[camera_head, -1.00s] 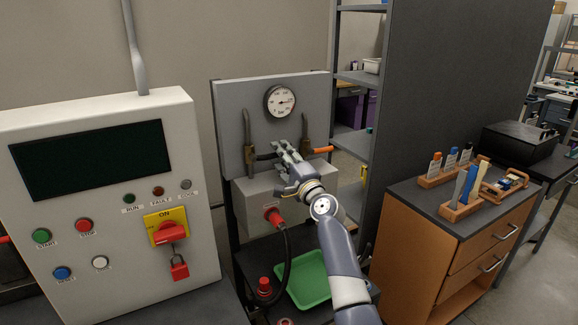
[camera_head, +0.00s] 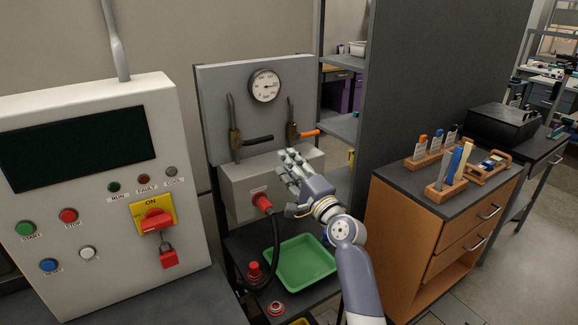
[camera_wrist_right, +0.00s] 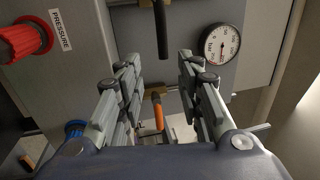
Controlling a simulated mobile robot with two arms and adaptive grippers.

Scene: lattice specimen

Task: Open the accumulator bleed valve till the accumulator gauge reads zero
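The round white gauge (camera_head: 265,86) sits high on the grey panel. Its needle appears to point to the right; I cannot read the value. Below it are two valves: one at left with a black lever (camera_head: 258,140), one at right with an orange lever (camera_head: 308,133). Both levers lie roughly level. I cannot read which is the bleed valve. My right gripper (camera_head: 287,164) is open and empty, below the levers before the grey box. The wrist view shows the gauge (camera_wrist_right: 221,44) and the orange lever (camera_wrist_right: 158,112) beyond the spread fingers (camera_wrist_right: 158,68). My left gripper is out of view.
A green tray (camera_head: 300,262) sits below. A control cabinet (camera_head: 90,250) stands at left. A drawer unit (camera_head: 400,220) with tool racks stands at right.

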